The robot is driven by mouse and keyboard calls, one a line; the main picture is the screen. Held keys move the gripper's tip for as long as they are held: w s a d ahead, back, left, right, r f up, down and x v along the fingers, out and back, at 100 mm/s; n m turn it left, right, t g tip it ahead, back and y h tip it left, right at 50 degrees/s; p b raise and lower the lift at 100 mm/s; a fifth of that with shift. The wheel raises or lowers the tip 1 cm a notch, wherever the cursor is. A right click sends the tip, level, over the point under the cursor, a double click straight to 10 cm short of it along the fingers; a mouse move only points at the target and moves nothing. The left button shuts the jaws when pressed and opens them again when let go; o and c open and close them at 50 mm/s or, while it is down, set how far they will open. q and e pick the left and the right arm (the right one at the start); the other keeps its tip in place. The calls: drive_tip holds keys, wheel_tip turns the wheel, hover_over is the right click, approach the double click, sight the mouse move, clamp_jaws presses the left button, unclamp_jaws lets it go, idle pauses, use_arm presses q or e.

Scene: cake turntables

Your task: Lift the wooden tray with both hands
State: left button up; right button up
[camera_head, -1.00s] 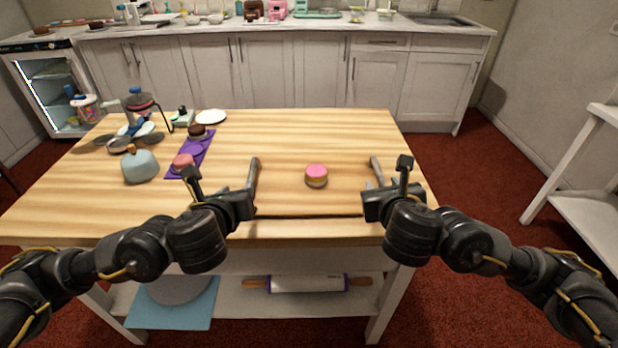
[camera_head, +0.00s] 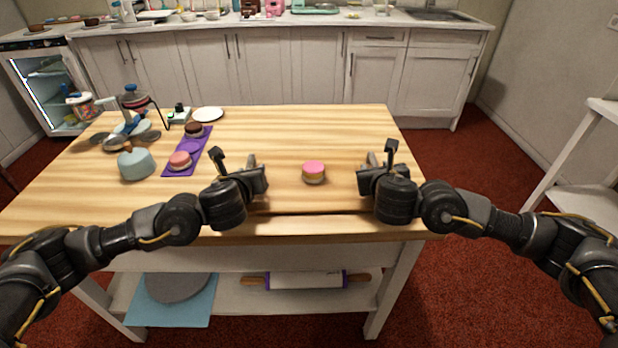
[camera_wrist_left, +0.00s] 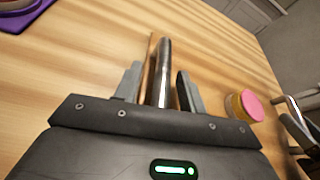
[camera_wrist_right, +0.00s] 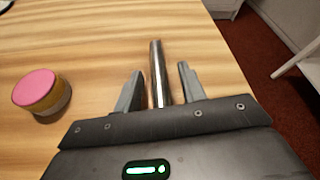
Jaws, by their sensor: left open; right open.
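The wooden tray (camera_head: 318,203) lies on the table, its grain blending with the tabletop; a dark line marks its front edge. A small round cake (camera_head: 314,172) with a pink top sits on it. My left gripper (camera_head: 255,163) is at the tray's left side, open, with a metal handle bar (camera_wrist_left: 163,75) between its fingers in the left wrist view. My right gripper (camera_head: 377,158) is at the right side, open, with the other metal bar (camera_wrist_right: 157,78) between its fingers in the right wrist view. The tray's side edges are hard to make out.
The wooden table (camera_head: 300,122) is clear behind the tray. At the left are a purple mat (camera_head: 172,166) with small cakes, a pale blue lidded dish (camera_head: 136,164), a white plate (camera_head: 208,114) and several turntables. A rolling pin (camera_head: 305,280) lies on the lower shelf.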

use_arm(q)
drive_tip(key=shift+c, duration=0.4)
use_arm(e)
drive_tip(key=shift+c, duration=0.4)
use_arm(q)
clamp_jaws()
use_arm(e)
clamp_jaws()
